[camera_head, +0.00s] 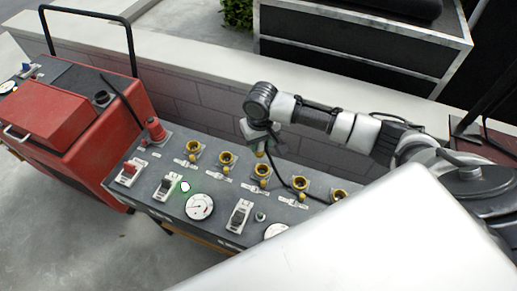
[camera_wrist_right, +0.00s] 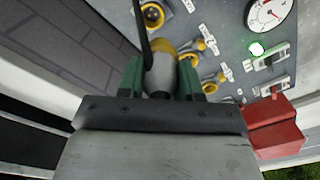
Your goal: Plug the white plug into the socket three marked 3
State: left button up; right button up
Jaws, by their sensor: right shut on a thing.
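My right gripper (camera_head: 258,136) points down over the panel and is shut on the white plug (camera_wrist_right: 161,74). In the right wrist view the plug sits between the green fingers (camera_wrist_right: 160,88), with a yellow end and a dark cable. In the head view, the gripper mostly hides the plug. The gripper is just above the third yellow socket from the left (camera_head: 262,171). I cannot tell whether the plug's end touches a socket. The socket labels are too small to read, so I cannot confirm which is marked 3. My left gripper is not in view.
The grey panel (camera_head: 148,207) carries several yellow sockets in a row, switches (camera_head: 167,188) and a round gauge (camera_head: 199,207). A dark cable (camera_head: 287,183) crosses the sockets at right. A red machine (camera_head: 60,110) stands left, and a low wall (camera_head: 200,96) runs behind.

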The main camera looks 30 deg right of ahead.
aim_at(263, 146)
jog(key=f, duration=0.1)
jog(key=d+f, duration=0.1)
jog(key=f, duration=0.1)
jog(key=shift+w+d+f+b, duration=0.15)
jog(key=shift+w+f+b, duration=0.05)
jog(key=shift+b, duration=0.1)
notch_tip(263, 146, down, 5)
jog(key=b, duration=0.6)
jog(key=shift+r, duration=0.1)
jog(key=shift+f, duration=0.2)
jog(key=shift+f, duration=0.25)
jog(key=shift+p, duration=0.35)
dwell(0.3)
jog(key=shift+f+p, duration=0.1)
jog(key=shift+p, duration=0.25)
dwell(0.6)
jog(key=shift+f+p, duration=0.15)
jog(key=shift+p, duration=0.35)
